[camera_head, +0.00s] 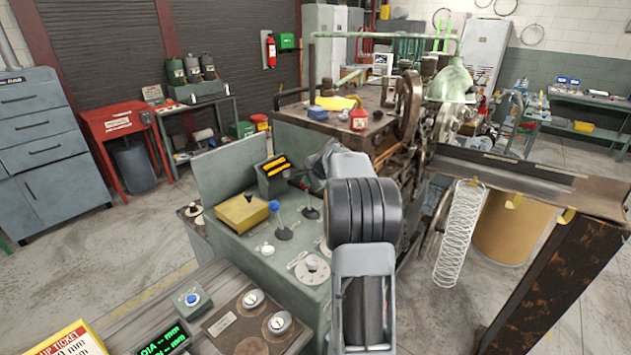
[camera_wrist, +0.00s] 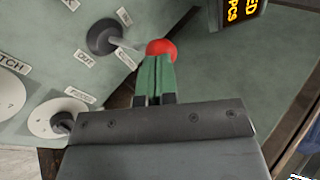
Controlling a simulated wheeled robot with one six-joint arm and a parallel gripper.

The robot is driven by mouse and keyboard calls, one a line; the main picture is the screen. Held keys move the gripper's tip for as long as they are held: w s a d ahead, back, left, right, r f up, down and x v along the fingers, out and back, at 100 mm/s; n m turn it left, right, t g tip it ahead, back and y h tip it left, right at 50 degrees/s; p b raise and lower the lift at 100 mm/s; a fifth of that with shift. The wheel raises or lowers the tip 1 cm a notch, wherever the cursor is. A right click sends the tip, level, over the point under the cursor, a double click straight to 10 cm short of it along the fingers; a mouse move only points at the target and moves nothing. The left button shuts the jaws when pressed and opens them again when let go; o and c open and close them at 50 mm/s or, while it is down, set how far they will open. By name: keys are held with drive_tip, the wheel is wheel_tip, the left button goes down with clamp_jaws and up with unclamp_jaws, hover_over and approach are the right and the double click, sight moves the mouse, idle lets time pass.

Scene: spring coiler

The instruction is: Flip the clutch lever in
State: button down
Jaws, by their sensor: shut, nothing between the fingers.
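The clutch lever is in the wrist view, with a red ball knob (camera_wrist: 161,48), a pale rod and a round dark base (camera_wrist: 103,37) on a grey-green panel. Its rod leans from the base toward the right of that view. Small labels stand around the base; one reads OUT (camera_wrist: 84,57), and another is at the upper right. My gripper (camera_wrist: 155,64) has its green fingers shut and empty, with the tips right at the knob. I cannot tell whether they touch it. In the head view, my arm hides most of this spot.
A lever with a blue knob (camera_head: 272,206) stands left on the panel, near a yellow box (camera_head: 241,213). A display with amber digits (camera_wrist: 242,8) is beyond the knob. A white dial (camera_wrist: 57,117) is at the lower left. The panel right of the knob is bare.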

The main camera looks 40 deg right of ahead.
drive_tip(key=shift+w+a, duration=0.25)
drive_tip(key=shift+w, duration=0.8)
drive_tip(key=shift+a, duration=0.1)
drive_tip(key=shift+s+r, duration=0.2)
drive_tip(key=shift+s, duration=0.1)
drive_tip(key=s+a+r, duration=0.1)
drive_tip(key=s+r, duration=0.3)
drive_tip(key=r, duration=0.7)
drive_tip(key=shift+s+r+b, duration=0.25)
drive_tip(key=shift+b, duration=0.05)
